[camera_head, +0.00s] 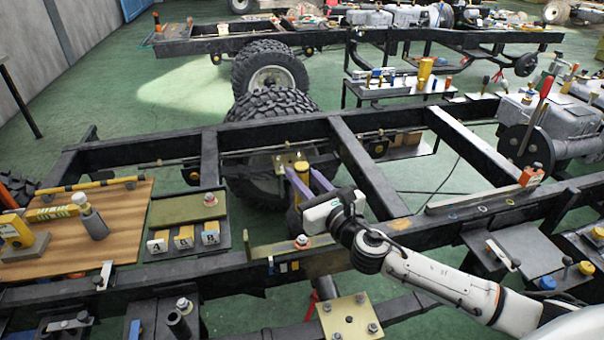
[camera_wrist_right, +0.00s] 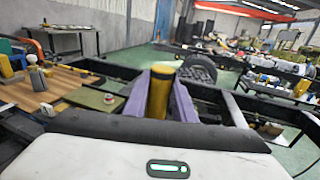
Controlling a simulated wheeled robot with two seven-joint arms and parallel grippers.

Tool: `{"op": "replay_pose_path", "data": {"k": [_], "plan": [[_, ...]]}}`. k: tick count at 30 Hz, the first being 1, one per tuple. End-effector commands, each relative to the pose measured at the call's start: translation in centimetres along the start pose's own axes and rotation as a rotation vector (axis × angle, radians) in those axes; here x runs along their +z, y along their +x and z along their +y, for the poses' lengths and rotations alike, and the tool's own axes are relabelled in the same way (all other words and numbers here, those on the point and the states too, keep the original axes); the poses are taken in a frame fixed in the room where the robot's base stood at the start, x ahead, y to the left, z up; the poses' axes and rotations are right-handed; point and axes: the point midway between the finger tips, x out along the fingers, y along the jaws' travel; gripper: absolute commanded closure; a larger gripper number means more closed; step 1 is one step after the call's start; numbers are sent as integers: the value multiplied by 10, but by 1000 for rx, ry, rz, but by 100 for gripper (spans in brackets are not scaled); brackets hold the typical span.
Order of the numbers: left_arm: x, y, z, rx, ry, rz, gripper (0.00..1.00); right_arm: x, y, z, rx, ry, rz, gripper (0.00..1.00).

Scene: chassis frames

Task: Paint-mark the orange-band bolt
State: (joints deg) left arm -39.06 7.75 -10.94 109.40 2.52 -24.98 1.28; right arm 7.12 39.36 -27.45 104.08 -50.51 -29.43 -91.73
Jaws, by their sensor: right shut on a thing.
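Another bolt with a reddish ring (camera_head: 210,199) stands on the olive plate at left. I cannot tell for sure which is the orange-band bolt. My left gripper is not in view.
A brass plate (camera_head: 345,310) with several bolts lies at the front. Lettered blocks (camera_head: 184,238) sit in a dark tray left of the rail bolt. A wooden board (camera_head: 125,225) with yellow tools is farther left. A large tyre (camera_head: 270,104) stands behind the gripper.

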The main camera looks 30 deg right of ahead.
Motion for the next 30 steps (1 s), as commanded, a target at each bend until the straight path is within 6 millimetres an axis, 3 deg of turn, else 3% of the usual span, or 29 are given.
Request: {"op": "replay_pose_path", "data": {"k": [8,24,30], "plan": [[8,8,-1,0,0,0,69,-8,4,-3,-3,3,-1,99],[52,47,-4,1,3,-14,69,-66,4,-3,-3,3,-2,99],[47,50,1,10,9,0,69,-76,4,-3,-3,3,-2,99]]}}
